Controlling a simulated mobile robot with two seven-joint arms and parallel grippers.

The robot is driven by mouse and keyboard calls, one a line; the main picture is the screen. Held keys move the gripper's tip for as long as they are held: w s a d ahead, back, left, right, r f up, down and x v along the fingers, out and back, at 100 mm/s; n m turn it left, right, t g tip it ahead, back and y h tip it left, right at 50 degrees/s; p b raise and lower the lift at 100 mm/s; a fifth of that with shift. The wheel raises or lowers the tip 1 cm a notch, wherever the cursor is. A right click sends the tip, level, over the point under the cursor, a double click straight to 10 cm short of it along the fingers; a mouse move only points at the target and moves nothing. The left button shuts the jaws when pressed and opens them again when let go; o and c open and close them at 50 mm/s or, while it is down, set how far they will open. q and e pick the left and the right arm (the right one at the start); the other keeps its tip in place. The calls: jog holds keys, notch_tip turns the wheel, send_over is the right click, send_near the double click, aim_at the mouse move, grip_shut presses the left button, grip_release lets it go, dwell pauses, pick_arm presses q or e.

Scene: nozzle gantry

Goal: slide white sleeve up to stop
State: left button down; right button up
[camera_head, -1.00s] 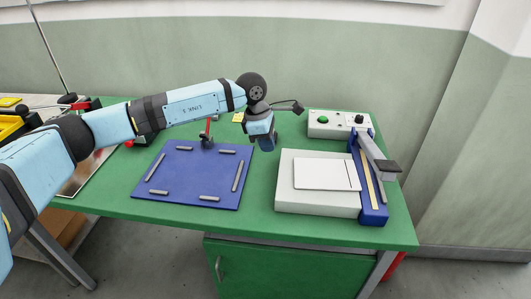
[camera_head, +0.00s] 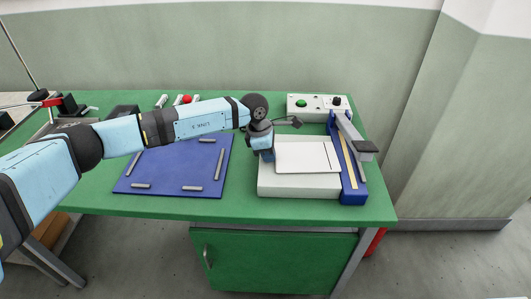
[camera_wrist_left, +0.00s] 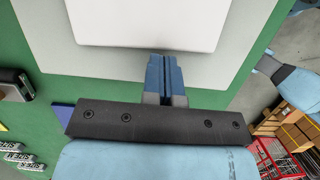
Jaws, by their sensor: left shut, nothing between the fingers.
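The white sleeve (camera_head: 306,153), a thin flat white piece, lies on a light grey block (camera_head: 300,186) on the right of the green table. It also shows at the top of the left wrist view (camera_wrist_left: 150,20). My left gripper (camera_head: 268,155) is at the left side of the block, beside the sleeve's left edge. In the left wrist view its blue fingers (camera_wrist_left: 163,62) are shut together and empty, over the grey block with their tips at the sleeve's near edge. I cannot tell whether they touch it.
A blue rail (camera_head: 352,192) with a raised grey lever (camera_head: 354,138) runs along the block's right side. A control box (camera_head: 318,107) with a green button stands behind. A blue mat (camera_head: 190,170) with several grey bars lies left. The table's front strip is clear.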

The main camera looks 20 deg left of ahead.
aim_at(290, 160)
pick_arm(q)
jog(key=d+b, duration=0.1)
jog(key=d, duration=0.1)
jog(key=w+d+b, duration=0.1)
jog(key=d+b, duration=0.1)
jog(key=d, duration=0.1)
jog(key=shift+w+d, duration=0.2)
jog(key=shift+d, duration=0.2)
pick_arm(e)
jog(key=shift+w+a+f, duration=0.15)
jog(key=shift+w+f, duration=0.15)
jog(key=shift+f, duration=0.45)
